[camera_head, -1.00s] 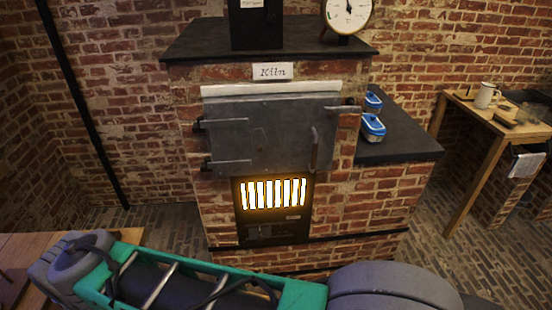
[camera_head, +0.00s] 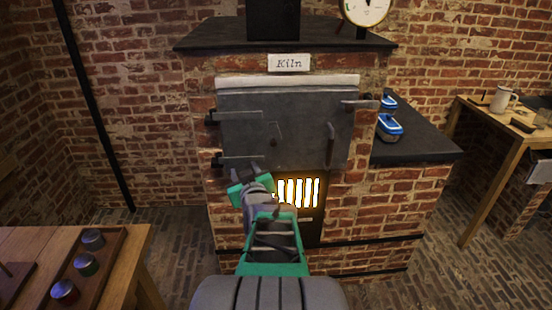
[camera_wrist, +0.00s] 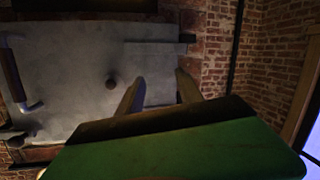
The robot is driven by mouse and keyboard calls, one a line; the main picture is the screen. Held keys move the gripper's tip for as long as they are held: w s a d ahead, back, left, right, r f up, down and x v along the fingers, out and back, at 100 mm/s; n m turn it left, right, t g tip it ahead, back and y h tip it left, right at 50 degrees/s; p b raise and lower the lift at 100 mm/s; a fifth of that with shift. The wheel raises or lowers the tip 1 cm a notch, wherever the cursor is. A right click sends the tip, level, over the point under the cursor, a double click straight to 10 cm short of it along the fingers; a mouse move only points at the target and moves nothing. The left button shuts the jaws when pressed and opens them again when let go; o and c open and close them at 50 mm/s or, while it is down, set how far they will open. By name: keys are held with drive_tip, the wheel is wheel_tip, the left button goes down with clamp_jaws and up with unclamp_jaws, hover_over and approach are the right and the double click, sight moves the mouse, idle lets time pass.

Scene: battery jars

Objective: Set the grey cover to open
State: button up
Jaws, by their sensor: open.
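The grey metal door (camera_head: 240,110) of the brick kiln is shut flat against the front, with strap hinges on its left and an upright handle (camera_head: 331,145) on its right. A small grey cover (camera_head: 276,133) sits mid-door; whether it hides a hole I cannot tell. My gripper (camera_head: 252,170) is in front of the door's lower left. Its fingers (camera_wrist: 161,88) are apart, with nothing between them.
A glowing barred grate (camera_head: 299,192) lies below the door. A wooden table (camera_head: 130,245) with a tray of jars stands at the lower left; another table (camera_head: 500,115) is at the right.

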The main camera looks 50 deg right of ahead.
sight(274, 145)
drive_tip(key=s+d+r+m+h, duration=0.2)
drive_tip(key=s+d+h, duration=0.2)
drive_tip(key=s+d, duration=0.25)
drive_tip(key=x, duration=0.8)
drive_tip(key=shift+w+a+f+p, duration=0.1)
drive_tip(key=shift+w+p, duration=0.1)
drive_tip(key=shift+p, duration=0.15)
drive_tip(key=shift+c, duration=0.5)
clamp_jaws()
